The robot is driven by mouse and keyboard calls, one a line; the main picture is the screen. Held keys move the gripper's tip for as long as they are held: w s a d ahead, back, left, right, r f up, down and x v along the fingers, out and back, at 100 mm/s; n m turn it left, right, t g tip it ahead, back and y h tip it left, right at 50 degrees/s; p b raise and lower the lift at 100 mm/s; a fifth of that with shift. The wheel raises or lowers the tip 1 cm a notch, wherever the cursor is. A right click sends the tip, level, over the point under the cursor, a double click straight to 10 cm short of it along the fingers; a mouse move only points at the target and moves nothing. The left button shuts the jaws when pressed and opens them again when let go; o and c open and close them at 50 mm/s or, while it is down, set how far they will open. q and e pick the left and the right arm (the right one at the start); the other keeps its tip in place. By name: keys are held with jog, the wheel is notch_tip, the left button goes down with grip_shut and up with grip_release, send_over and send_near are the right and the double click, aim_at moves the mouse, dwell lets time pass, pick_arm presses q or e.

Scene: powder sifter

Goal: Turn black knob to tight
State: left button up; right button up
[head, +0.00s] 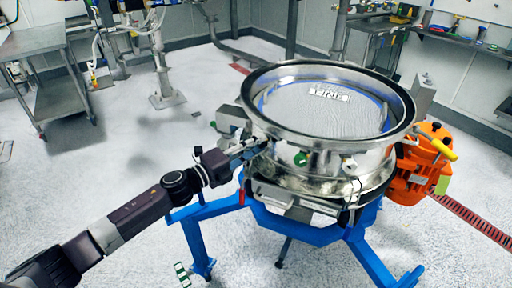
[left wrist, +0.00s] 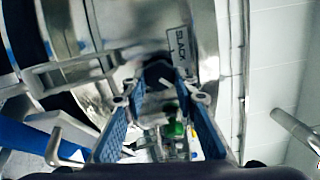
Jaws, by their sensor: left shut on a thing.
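The sifter (head: 325,160) is a round steel drum with a mesh top on a blue frame. My left gripper (head: 250,148) reaches its left side, at the drum wall below the rim. In the left wrist view, the two blue-padded fingers of my left gripper (left wrist: 160,85) are closed around a dark piece, the black knob (left wrist: 157,75), against the steel wall. The fingers hide part of the knob, and in the head view I cannot make it out. A label plate with lettering (left wrist: 181,45) is just beside the knob. My right gripper is not in view.
An orange motor (head: 415,165) with a yellow handle is at the sifter's right. Blue legs (head: 200,245) spread below. A steel table (head: 35,40) stands back left; the floor between is clear.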

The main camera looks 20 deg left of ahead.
pick_arm(q)
jog(key=shift+f, duration=0.1)
dwell(0.3)
jog(key=o, duration=1.2)
jog(key=shift+c, duration=0.2)
jog(key=v, duration=1.2)
